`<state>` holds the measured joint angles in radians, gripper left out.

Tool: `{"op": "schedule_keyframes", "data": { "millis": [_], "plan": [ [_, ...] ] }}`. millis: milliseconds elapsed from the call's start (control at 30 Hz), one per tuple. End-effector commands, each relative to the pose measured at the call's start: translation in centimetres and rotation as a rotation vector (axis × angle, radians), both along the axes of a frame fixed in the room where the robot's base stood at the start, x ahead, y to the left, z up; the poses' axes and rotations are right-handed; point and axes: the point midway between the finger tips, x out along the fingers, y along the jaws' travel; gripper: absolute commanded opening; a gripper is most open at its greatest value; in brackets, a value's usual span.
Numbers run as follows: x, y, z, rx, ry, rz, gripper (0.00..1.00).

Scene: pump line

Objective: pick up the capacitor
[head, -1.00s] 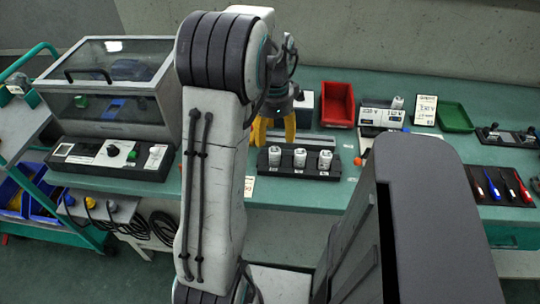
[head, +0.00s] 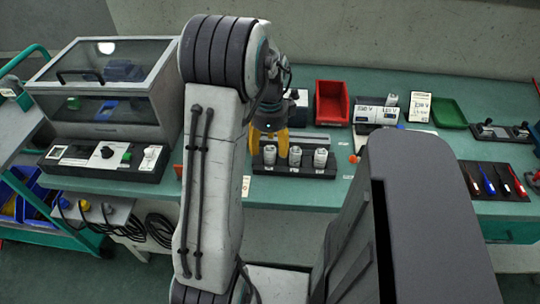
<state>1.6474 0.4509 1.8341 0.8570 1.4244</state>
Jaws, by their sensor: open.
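Three small white cylinders that look like capacitors stand upright in a black rack (head: 290,172) near the table's front edge: a left one (head: 270,156), a middle one (head: 295,157) and a right one (head: 320,158). My gripper (head: 268,152) has yellow fingers, open and pointing down at the left end of the rack. In the picture the left capacitor shows between the two fingertips. I cannot tell whether the fingers are around it or a little behind it. Part of the gripper is hidden by my arm.
A white instrument (head: 372,117) with a similar white cylinder (head: 391,100) on it stands right of a red bin (head: 332,104). A green tray (head: 449,114) and a dark tool mat (head: 495,197) lie further right. A clear-lidded box (head: 95,122) stands left.

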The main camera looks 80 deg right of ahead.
Motion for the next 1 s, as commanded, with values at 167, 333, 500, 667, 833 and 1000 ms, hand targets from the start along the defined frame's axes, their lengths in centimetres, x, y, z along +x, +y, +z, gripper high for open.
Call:
{"op": "schedule_keyframes", "data": {
  "millis": [167,333,500,667,833,1000],
  "plan": [
    [-0.1,0.0,-2.0,0.002,0.000,0.000,0.61],
    [-0.1,0.0,-2.8,0.000,0.000,0.001,0.61],
    [-0.1,0.0,-2.8,0.000,0.000,0.001,0.61],
    [-0.1,0.0,-2.8,0.000,0.000,0.001,0.55],
    [-0.1,0.0,-2.8,-0.001,0.000,0.001,0.40],
    [-0.1,0.0,-2.7,-0.001,0.000,0.001,0.25]
  ]
}}
